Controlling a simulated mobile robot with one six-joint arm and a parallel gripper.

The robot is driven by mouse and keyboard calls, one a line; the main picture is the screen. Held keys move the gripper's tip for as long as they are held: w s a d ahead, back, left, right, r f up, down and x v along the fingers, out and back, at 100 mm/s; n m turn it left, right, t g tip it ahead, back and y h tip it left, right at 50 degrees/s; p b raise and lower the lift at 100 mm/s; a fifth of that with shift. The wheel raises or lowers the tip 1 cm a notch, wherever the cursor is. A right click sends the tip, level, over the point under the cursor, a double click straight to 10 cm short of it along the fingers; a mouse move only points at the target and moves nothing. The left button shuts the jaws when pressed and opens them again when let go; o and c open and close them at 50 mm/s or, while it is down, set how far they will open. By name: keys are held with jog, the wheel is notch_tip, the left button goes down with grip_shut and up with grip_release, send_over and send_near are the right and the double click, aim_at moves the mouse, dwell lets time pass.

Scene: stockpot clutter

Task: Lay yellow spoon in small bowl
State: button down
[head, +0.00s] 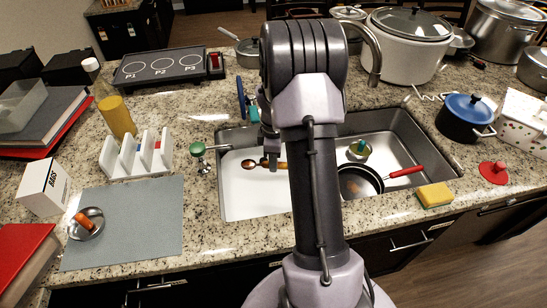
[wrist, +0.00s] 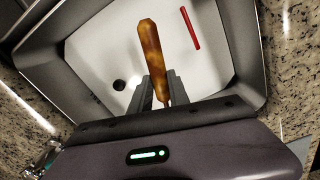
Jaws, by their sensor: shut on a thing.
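My gripper (wrist: 155,92) is shut on a long, glossy amber-brown piece (wrist: 152,50), which I take to be the yellow spoon's handle. In the head view my gripper (head: 270,155) is over the left sink basin, partly behind my arm. A brown spoon-shaped end (head: 249,164) shows at its left. A small metal bowl (head: 98,214) stands on the grey mat at the left, apart from my gripper. An orange piece (head: 82,220) lies in it.
The sink (head: 235,200) is below my gripper. Its right part holds a pan (head: 355,184) with a red handle and a small green-rimmed vessel (head: 359,150). A white rack (head: 140,160) stands behind the grey mat (head: 130,235). The mat's right side is clear.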

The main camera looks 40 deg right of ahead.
notch_tip(320, 180, down, 15)
jog(key=b, duration=0.9)
jog(key=shift+f, duration=0.1)
jog(key=c, duration=1.2)
grip_release()
jog(key=shift+o, duration=0.2)
notch_tip(320, 180, up, 17)
jog(key=p, duration=0.6)
jog(key=shift+p, duration=0.4)
jog(key=shift+r, duration=0.2)
